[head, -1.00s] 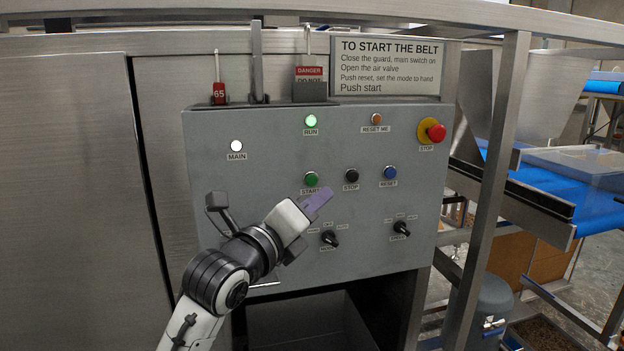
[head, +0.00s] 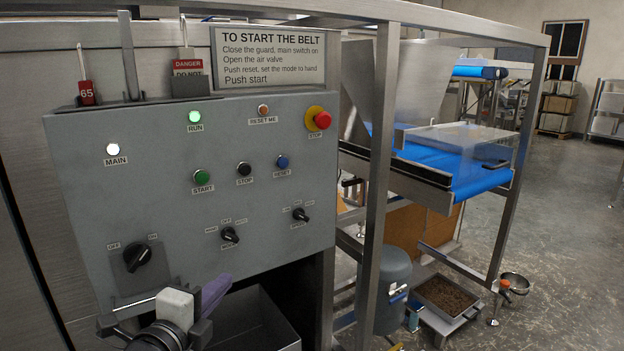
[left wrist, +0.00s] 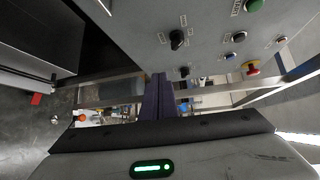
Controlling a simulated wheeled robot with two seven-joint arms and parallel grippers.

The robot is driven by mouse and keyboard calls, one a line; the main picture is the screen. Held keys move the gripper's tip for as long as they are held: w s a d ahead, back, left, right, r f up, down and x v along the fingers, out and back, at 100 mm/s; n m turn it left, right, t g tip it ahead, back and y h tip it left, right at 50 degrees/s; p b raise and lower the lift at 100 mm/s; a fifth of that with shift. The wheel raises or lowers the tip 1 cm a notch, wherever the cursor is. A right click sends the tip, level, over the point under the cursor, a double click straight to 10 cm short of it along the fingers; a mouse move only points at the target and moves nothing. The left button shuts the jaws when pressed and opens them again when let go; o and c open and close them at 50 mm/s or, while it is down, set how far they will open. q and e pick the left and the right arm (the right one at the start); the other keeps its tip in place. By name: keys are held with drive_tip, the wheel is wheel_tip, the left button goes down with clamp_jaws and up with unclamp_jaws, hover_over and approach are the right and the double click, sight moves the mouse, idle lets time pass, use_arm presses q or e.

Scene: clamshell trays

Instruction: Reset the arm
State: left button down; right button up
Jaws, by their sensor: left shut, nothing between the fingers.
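My left gripper (head: 214,294) is low in the head view, in front of the lower edge of the grey control panel (head: 90,205). Its purple fingers are shut and empty, and they look apart from the panel. In the left wrist view the shut fingers (left wrist: 158,98) point toward the space beside the panel. The main switch (head: 137,256) sits on the panel just above and left of the gripper. The green RUN lamp (head: 195,117) and the white MAIN lamp (head: 112,149) are lit. My right gripper is not in view.
A steel frame post (head: 378,190) stands right of the panel. Beyond it is a blue conveyor belt (head: 440,165) with a clear cover. Under it are a grey drum (head: 385,285) and a tray of brown bits (head: 446,298). Open floor lies at the right.

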use_arm(q)
drive_tip(key=s+f+n+g, duration=0.2)
drive_tip(key=s+f+n, duration=0.25)
drive_tip(key=f, duration=0.45)
drive_tip(key=s+f+n+g, duration=0.1)
drive_tip(key=s+f+n, duration=0.4)
drive_tip(key=f, duration=0.5)
drive_tip(key=s+d+f+n+g, duration=0.1)
drive_tip(key=s+f+n, duration=0.4)
drive_tip(key=s, duration=0.5)
drive_tip(key=s+d+f+n+g, duration=0.1)
drive_tip(key=s+f+n+g, duration=0.2)
drive_tip(key=s+f, duration=0.7)
drive_tip(key=shift+s+n+y, duration=0.3)
drive_tip(key=shift+n+y, duration=0.1)
drive_tip(key=shift+n, duration=0.45)
